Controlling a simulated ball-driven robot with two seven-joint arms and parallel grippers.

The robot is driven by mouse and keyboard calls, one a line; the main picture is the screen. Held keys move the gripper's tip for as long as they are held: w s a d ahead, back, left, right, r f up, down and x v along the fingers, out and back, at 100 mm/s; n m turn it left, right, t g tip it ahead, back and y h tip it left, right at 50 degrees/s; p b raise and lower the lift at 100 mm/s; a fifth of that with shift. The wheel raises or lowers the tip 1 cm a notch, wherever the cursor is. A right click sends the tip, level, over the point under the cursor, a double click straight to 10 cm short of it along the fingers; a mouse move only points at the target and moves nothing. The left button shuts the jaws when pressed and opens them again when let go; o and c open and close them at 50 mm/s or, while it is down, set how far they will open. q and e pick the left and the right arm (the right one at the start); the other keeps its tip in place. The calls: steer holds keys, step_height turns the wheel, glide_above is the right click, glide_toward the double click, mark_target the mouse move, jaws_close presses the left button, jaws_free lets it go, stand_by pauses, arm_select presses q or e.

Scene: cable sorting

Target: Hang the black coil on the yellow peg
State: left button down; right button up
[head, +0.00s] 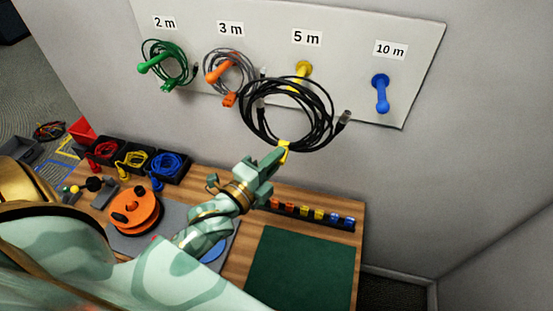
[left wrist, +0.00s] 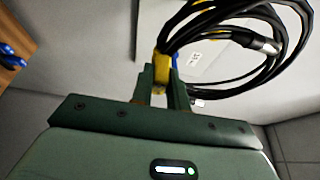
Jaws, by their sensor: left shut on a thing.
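The black coil (head: 247,128) is a bundle of several loops bound by a yellow tie at its bottom. My left gripper (head: 281,155) is shut on it at that tie and holds it up in front of the wall board. In the left wrist view the fingers (left wrist: 166,90) close around the tie, and the coil (left wrist: 225,32) rises above and to the right. The yellow peg (head: 304,68) under the "5 m" label shows behind the coil's upper part. I cannot tell from the head view whether the peg passes through the loops. My right gripper is not in view.
The white board (head: 350,40) also bears a green peg (head: 150,65) with a green coil, an orange peg (head: 217,73) with a grey coil, and an empty blue peg (head: 381,92). Below, the table holds an orange reel (head: 134,208), small bins and a green mat (head: 300,268).

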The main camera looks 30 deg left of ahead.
arm_select(q)
steer(key=w, duration=0.2)
steer(key=w+b, duration=0.1)
steer(key=w, duration=0.1)
steer(key=shift+a+f, duration=0.3)
steer(key=shift+f, duration=0.1)
steer(key=shift+w+a+b, duration=0.3)
steer(key=shift+w+b, duration=0.25)
steer(key=shift+w, duration=0.1)
steer(key=w+a+f+b, duration=0.1)
steer(key=w+f+b, duration=0.1)
steer(key=w+b, duration=0.2)
steer(key=w+a+f+b, duration=0.2)
steer(key=w+f+b, duration=0.1)
steer(key=w, duration=0.5)
steer(key=shift+w+b, duration=0.15)
steer(key=shift+b, duration=0.75)
steer(key=shift+f, duration=0.1)
steer(key=c, duration=1.3)
jaws_free()
